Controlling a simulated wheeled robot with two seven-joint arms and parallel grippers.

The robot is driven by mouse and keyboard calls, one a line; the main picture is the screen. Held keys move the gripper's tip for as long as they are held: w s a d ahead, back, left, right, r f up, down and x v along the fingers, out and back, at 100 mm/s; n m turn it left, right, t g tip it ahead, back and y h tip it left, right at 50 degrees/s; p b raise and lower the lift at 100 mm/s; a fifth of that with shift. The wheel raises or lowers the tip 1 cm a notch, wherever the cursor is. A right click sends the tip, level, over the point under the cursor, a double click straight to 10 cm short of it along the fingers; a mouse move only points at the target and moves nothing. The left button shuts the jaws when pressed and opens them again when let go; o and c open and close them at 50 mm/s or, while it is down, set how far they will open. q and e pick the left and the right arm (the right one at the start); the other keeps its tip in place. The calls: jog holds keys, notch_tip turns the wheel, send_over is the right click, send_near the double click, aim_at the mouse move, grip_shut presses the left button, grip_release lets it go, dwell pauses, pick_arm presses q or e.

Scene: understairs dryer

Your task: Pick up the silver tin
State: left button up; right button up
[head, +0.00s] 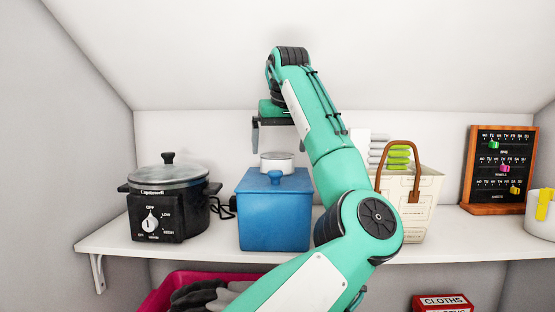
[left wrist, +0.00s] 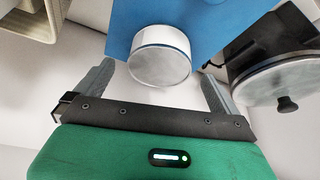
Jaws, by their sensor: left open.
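The silver tin (head: 277,160) is a short round can with a pale side and a grey top. In the head view it shows just behind the blue lidded box (head: 272,215), which hides its lower part. My left gripper (head: 277,137) is above the tin, open and empty, with one finger partly hidden by my arm. In the left wrist view the tin (left wrist: 160,55) lies between the two spread fingers of the left gripper (left wrist: 158,76), near their tips, with a gap on each side. My right gripper is not in view.
A black slow cooker (head: 168,200) stands left of the box on the white shelf (head: 115,235). A cream basket (head: 425,205) with a brown handle stands right. A dark peg board (head: 500,165) stands farther right. The sloped ceiling (head: 400,60) is close above my arm.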

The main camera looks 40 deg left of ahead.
aim_at(278, 155)
pick_arm(q)
jog(key=shift+w+a+p, duration=0.3)
jog(key=shift+a+p, duration=0.05)
jog(key=p+x, duration=0.1)
jog(key=x, duration=0.4)
jog(key=shift+a+p, duration=0.1)
jog(key=shift+p, duration=0.25)
jog(key=shift+s, duration=0.15)
jog(key=c, duration=1)
